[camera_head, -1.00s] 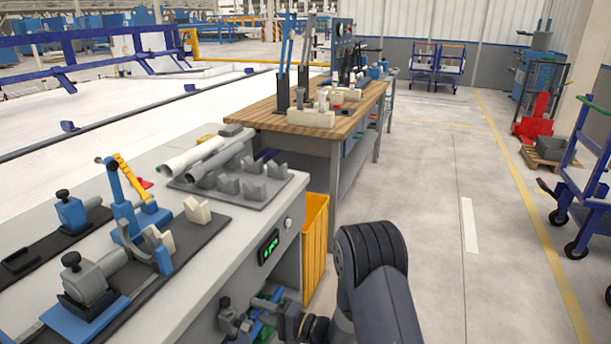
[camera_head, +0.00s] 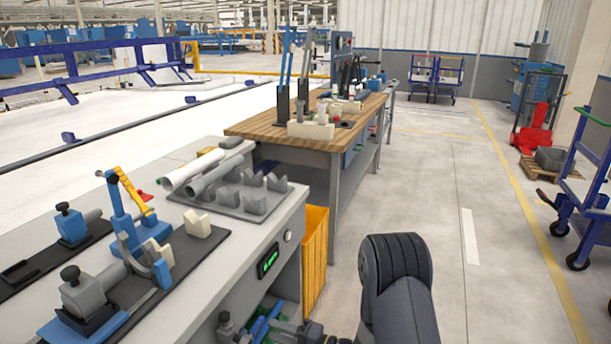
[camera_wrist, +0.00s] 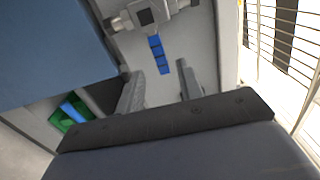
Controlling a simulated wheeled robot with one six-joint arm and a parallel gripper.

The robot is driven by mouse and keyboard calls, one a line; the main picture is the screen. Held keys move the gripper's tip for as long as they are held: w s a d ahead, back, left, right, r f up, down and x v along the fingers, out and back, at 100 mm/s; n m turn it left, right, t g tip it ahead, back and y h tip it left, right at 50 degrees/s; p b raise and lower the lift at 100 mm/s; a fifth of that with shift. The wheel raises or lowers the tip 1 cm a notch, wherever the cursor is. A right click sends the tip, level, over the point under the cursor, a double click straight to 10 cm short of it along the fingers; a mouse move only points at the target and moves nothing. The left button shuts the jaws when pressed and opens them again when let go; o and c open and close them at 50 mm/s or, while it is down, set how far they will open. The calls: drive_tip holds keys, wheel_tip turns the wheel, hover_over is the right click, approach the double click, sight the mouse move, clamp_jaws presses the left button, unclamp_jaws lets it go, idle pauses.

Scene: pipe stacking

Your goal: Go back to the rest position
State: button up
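A light pipe (camera_head: 190,168) and a grey pipe (camera_head: 214,178) lie side by side on the grey rack plate (camera_head: 232,212) on the near bench. My arm's dark rounded link (camera_head: 397,265) stands in the aisle right of this bench in the head view. My gripper shows in the wrist view (camera_wrist: 163,88), with its grey fingers apart and nothing seen between them. In the head view I cannot clearly make out the gripper at the bottom edge.
The near bench (camera_head: 215,255) carries blue clamp fixtures (camera_head: 140,230) on dark plates. A yellow bin (camera_head: 315,255) stands at its end. A wooden workbench (camera_head: 262,128) stands beyond. A blue cart (camera_head: 583,195) is at far right. The aisle floor (camera_head: 490,290) is clear.

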sight(258, 322)
drive_tip(key=v, duration=0.5)
drive_tip(key=x, duration=1.1)
drive_tip(key=shift+a+b, duration=0.15)
drive_tip(key=shift+b, duration=0.2)
drive_tip(key=shift+r+n, duration=0.15)
drive_tip(key=shift+n, duration=0.35)
drive_tip(key=shift+s+r+n+b, duration=0.1)
drive_tip(key=shift+r+n+b, duration=0.45)
drive_tip(key=shift+n, duration=0.35)
